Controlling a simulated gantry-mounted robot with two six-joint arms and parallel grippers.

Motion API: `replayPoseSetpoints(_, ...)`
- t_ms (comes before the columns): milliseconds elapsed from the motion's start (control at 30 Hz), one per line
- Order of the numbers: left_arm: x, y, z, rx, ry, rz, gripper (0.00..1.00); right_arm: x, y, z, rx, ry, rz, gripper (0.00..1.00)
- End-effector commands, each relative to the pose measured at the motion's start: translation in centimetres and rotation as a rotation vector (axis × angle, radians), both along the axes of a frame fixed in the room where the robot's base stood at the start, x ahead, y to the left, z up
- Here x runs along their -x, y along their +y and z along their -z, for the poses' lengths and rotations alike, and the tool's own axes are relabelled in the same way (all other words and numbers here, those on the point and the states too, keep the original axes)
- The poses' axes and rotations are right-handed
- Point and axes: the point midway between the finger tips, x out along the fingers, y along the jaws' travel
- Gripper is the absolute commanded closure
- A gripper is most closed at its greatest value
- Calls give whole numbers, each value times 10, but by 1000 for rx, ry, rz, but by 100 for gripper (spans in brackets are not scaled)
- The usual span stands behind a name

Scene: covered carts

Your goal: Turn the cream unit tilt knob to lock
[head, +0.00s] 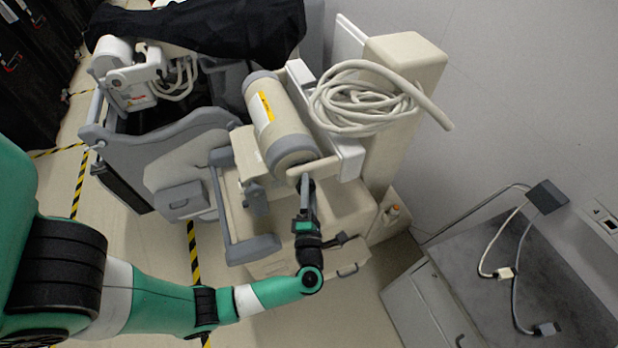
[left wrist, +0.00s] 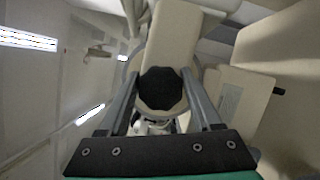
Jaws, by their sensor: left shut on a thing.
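The cream unit (head: 300,215) stands in the middle of the head view, with a cream and grey cylinder (head: 275,115) bearing a yellow label on top. In the left wrist view, the dark round tilt knob (left wrist: 160,88) sits on a cream housing (left wrist: 178,42). My left gripper (head: 305,185) reaches up to the unit just below the cylinder's near end. Its two grey fingers (left wrist: 160,85) lie on either side of the knob and are shut on it. The knob is hard to make out in the head view, and its turn angle cannot be read. My right gripper is not in view.
A coiled cream cable (head: 365,100) hangs right of the cylinder. A grey frame bar (head: 252,248) lies left of my gripper. A grey-topped cabinet (head: 520,275) with cables stands at the lower right. A black cover (head: 215,27) drapes the back.

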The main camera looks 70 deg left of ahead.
Motion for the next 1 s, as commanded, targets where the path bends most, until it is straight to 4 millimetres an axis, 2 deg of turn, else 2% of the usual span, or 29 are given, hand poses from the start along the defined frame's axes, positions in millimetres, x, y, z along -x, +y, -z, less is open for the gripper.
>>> replayPoseSetpoints(33, 0, 0, -9, 1, 46, -1, 90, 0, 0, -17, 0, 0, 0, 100)
replayPoseSetpoints(400, 0, 0, -5, 1, 373, -1, 90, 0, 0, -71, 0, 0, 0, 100)
replayPoseSetpoints(700, 0, 0, -1, 0, 543, -1, 90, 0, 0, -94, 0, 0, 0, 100)
replayPoseSetpoints(1000, 0, 0, 2, -1, 604, -1, 90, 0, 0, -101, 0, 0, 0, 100)
